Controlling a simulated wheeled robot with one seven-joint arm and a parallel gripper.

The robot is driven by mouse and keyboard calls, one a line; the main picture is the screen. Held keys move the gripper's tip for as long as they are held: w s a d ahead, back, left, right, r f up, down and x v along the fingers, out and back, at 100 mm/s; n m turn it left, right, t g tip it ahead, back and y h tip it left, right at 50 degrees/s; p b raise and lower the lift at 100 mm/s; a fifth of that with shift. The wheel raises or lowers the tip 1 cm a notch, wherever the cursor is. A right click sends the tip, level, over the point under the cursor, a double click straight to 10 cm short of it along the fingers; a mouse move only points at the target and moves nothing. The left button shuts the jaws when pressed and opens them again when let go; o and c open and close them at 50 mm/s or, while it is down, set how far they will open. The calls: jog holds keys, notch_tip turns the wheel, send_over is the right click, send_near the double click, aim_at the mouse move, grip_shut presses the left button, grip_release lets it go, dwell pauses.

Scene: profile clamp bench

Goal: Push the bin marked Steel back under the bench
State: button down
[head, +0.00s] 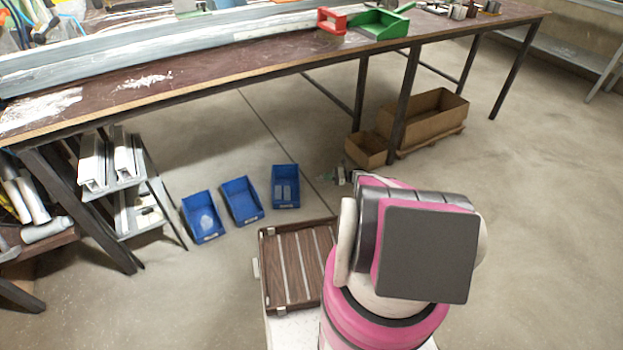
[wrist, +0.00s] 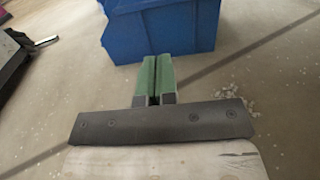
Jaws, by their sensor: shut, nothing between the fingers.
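Three blue bins stand on the floor at the bench's front: a left bin (head: 203,217), a middle bin (head: 241,201) and a right bin (head: 285,187). Each has a small label on its front, too small to read, so I cannot tell which is marked Steel. My gripper (head: 327,178) is low over the floor, just right of the right bin, partly hidden by my arm. In the wrist view its green fingers (wrist: 155,62) are shut and empty, with tips at or very near the lower side of a blue bin (wrist: 165,28). I cannot tell whether they touch.
The bench (head: 200,78) spans the back on dark legs. A shelf rack with metal profiles (head: 107,162) stands at left. Cardboard boxes (head: 428,120) sit under the bench at right. A slatted wooden tray (head: 290,262) is in front of the bins. Floor behind the bins is clear.

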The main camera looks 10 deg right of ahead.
jog(key=w+a, duration=0.2)
jog(key=a, duration=1.1)
jog(key=shift+a, duration=0.25)
jog(key=shift+r, duration=0.1)
jog(key=a, duration=0.4)
jog(key=shift+w+a, duration=0.25)
jog(key=shift+a, duration=0.05)
jog(key=s+d, duration=0.2)
jog(key=d, duration=1.2)
